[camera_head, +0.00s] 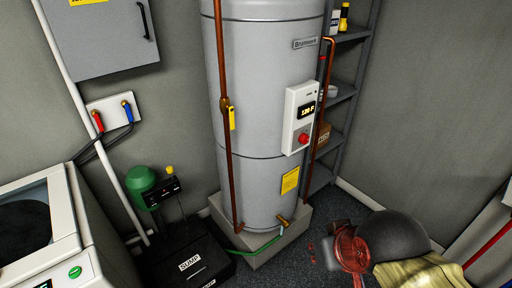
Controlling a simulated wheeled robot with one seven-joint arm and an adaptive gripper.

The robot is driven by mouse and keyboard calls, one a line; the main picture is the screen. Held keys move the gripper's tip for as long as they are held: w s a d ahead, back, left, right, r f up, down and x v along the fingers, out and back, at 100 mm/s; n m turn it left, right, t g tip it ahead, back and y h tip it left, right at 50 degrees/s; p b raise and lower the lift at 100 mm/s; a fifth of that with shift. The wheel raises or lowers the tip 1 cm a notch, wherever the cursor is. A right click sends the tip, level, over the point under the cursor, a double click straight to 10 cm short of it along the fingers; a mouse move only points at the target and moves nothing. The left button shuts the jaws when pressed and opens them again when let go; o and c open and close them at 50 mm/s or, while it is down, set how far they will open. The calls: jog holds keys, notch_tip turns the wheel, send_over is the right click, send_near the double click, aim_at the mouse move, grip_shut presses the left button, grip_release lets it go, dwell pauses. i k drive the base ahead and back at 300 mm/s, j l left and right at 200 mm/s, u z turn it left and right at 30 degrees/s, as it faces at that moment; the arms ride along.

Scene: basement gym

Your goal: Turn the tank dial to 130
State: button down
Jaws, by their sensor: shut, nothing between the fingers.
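The tank (262,100) is a tall grey cylinder standing upright on a low pale base, in the middle of the head view. A white control box (289,131) is fixed to its front right side. The box has a small dark display (306,111) with lit digits ending in "0 F"; the middle digit is too small to read surely. The red round dial (303,139) sits below the display. Its pointer mark is too small to tell. My gripper is not seen in this view, and nothing covers the dial.
Copper pipes (223,110) run along the tank's left and right sides. A grey shelf (345,95) stands behind it at right. A black sump box (190,262) and white washer (45,235) are at left. A dark rounded object (400,232) and yellow cloth (420,272) lie at lower right.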

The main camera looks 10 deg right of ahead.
aim_at(303, 139)
jog(key=i+l, duration=0.15)
jog(key=l, duration=0.25)
jog(key=i+l+z, duration=0.1)
jog(key=l, duration=0.3)
jog(key=i+l, duration=0.2)
jog(key=l, duration=0.2)
jog(key=i+l, duration=0.15)
jog(key=l, duration=0.2)
jog(key=k+z, duration=0.05)
